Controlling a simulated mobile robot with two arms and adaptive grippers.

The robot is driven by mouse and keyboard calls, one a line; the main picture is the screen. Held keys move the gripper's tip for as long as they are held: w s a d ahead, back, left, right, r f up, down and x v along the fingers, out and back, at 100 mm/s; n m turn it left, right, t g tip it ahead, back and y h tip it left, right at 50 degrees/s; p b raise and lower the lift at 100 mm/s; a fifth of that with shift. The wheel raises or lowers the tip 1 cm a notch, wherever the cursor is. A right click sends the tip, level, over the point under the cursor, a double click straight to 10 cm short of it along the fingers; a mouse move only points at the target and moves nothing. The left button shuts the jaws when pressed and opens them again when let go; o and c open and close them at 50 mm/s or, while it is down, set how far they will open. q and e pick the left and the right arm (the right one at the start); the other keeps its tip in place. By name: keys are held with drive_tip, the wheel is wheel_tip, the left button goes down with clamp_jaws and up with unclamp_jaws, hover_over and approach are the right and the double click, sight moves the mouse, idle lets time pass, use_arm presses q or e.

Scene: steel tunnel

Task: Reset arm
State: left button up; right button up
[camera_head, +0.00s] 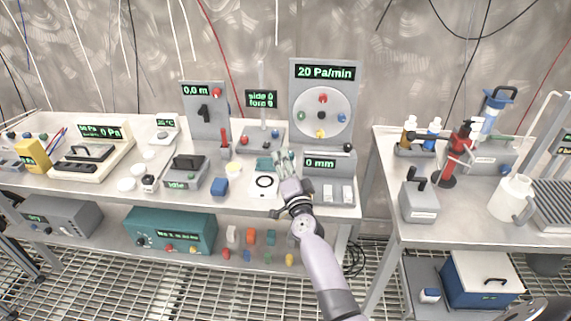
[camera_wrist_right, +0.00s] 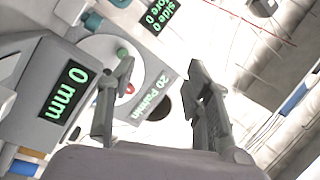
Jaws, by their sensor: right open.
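My right arm comes up from the bottom of the head view over the front edge of the left table (camera_head: 110,192). Its gripper (camera_head: 284,165) is above the table's right part, close to the grey device reading "0 mm" (camera_head: 320,163). In the right wrist view the two fingers of the right gripper (camera_wrist_right: 155,105) stand apart with nothing between them. Behind them are the "0 mm" device (camera_wrist_right: 60,95) and the panel reading "20 Pa/min" (camera_wrist_right: 150,97). My left gripper is not in view.
A gap separates the right table (camera_head: 450,232), which holds bottles, a white jug (camera_head: 512,198) and a grey box (camera_head: 419,202). A lower shelf carries a teal device (camera_head: 170,231) and small coloured blocks.

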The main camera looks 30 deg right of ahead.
drive_tip(key=shift+a, duration=0.1)
idle(0.4)
drive_tip(key=s+a+f+n+g+y, duration=0.3)
drive_tip(key=s+a+f+n+y, duration=0.25)
drive_tip(key=s+a, duration=0.2)
drive_tip(key=s+a+f+n+g+y, duration=0.4)
drive_tip(key=s+a+n, duration=0.2)
drive_tip(key=s+n, duration=0.15)
drive_tip(key=s+d+f+n+g+h, duration=0.2)
drive_tip(key=s+g, duration=0.2)
drive_tip(key=s, duration=1)
drive_tip(key=s+d+f+n+g+h, duration=0.1)
drive_tip(key=s+f+n+g+h, duration=0.3)
drive_tip(key=s, duration=0.9)
wheel_tip(320, 180, down, 26)
drive_tip(key=s+m+g+y, duration=0.1)
drive_tip(key=s+m+g, duration=0.1)
drive_tip(key=s+d+f+g, duration=0.1)
drive_tip(key=s+d+f, duration=0.2)
drive_tip(key=s+f, duration=1.2)
drive_tip(key=shift+s, duration=0.55)
